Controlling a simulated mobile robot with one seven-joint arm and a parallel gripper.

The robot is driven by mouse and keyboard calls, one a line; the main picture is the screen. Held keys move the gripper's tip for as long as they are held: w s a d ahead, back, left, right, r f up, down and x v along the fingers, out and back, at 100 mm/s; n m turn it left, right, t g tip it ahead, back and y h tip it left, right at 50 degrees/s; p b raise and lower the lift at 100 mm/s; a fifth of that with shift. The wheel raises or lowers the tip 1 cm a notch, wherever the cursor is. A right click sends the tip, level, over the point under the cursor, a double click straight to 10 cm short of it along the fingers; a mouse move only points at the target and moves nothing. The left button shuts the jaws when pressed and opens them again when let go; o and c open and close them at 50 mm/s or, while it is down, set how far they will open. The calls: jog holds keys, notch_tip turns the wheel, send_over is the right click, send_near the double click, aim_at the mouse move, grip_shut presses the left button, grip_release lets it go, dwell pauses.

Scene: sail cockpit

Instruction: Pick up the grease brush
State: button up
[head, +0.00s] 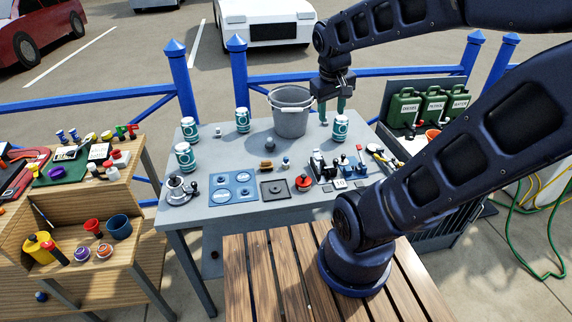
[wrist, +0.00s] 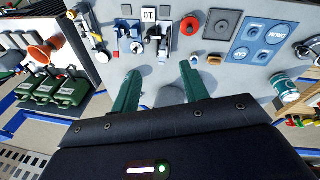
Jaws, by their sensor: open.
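What looks like the grease brush, a small brown and orange piece (head: 266,166), lies on the grey table behind the square dark plate. It also seems to show in the wrist view (wrist: 214,61), to the right of my fingers, though it is too small to be sure. My gripper (head: 333,112) is above the back right of the table, beside the grey bucket and near a teal can. Its two green fingers are apart in the wrist view (wrist: 160,72), with nothing held between them. The brush is apart from the gripper, nearer the table's front and to its left.
The grey bucket (head: 290,122) stands at the table's back. Several teal cans stand around it, one (head: 340,128) close to my gripper. A blue panel (head: 233,187), a red round part (head: 304,184) and a lever block (head: 325,168) line the front. Blue railings run behind.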

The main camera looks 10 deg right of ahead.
jog(key=w+a+f+n+g+h, duration=0.25)
jog(key=w+f+n+h, duration=0.2)
jog(key=f, duration=0.25)
jog(key=n+t+h, duration=0.6)
jog(key=n+t, duration=0.1)
jog(key=n, duration=0.8)
send_near(286, 162)
jog(key=shift+s+a+r+g, duration=0.1)
jog(key=shift+a+r+g, duration=0.15)
jog(key=shift+a+r, duration=0.9)
jog(key=shift+f+n, duration=0.2)
jog(key=shift+n, duration=0.05)
jog(key=shift+d+f, duration=0.15)
jog(key=shift+d, duration=0.15)
jog(key=shift+w+x, duration=0.15)
jog(key=shift+x, duration=2.35)
jog(key=shift+w+x, duration=0.1)
jog(key=shift+x, duration=2.4)
jog(key=shift+a, duration=0.1)
grip_shut()
